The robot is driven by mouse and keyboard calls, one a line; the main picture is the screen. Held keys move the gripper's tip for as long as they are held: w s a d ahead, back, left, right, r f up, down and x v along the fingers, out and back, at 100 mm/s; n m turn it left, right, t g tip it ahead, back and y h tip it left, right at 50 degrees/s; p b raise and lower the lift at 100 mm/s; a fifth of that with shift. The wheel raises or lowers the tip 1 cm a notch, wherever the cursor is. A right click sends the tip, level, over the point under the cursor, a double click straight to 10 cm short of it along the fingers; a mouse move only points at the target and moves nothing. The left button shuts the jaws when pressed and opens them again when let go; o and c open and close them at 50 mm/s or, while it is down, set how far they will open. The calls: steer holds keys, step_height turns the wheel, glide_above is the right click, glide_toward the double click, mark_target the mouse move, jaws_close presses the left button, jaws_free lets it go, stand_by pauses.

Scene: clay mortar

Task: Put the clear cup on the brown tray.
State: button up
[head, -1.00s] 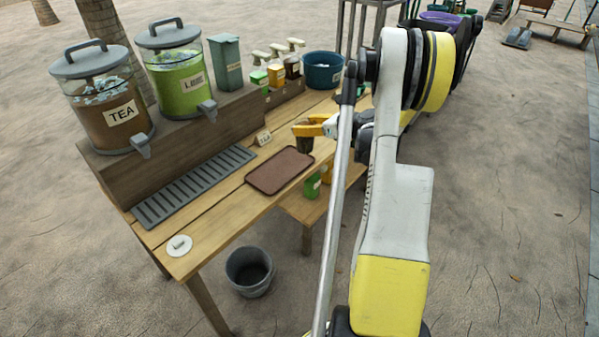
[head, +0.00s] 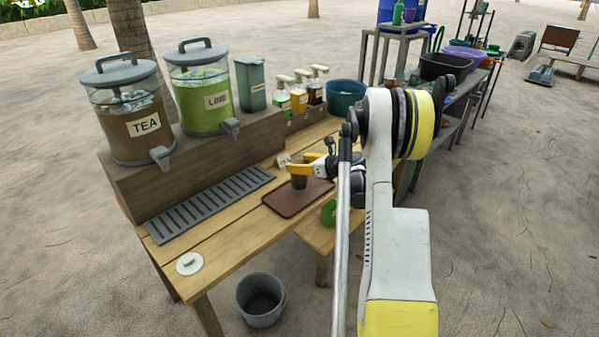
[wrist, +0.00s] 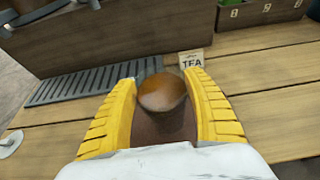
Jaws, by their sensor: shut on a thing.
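The clear cup (head: 299,181) holds brown liquid and stands upright between the yellow fingers of my gripper (head: 301,169). In the wrist view the cup (wrist: 161,98) sits between the two fingers (wrist: 163,108), which are shut on it. The brown tray (head: 285,204) lies flat on the wooden table. In the head view the cup appears over the far part of the tray. I cannot tell whether its base touches the tray. In the wrist view the tray is mostly hidden behind the cup and fingers.
A small TEA card (wrist: 192,60) stands just beyond the cup; it also shows in the head view (head: 283,159). The grey drip grate (head: 210,205) lies left of the tray. Tea (head: 140,124) and lime (head: 207,100) dispensers stand on the raised wooden ledge behind.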

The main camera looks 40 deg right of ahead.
steer(key=shift+f+b, duration=0.3)
steer(key=shift+f, duration=0.8)
steer(key=shift+f, duration=0.25)
steer(key=o, duration=1.4)
steer(key=shift+r, duration=0.1)
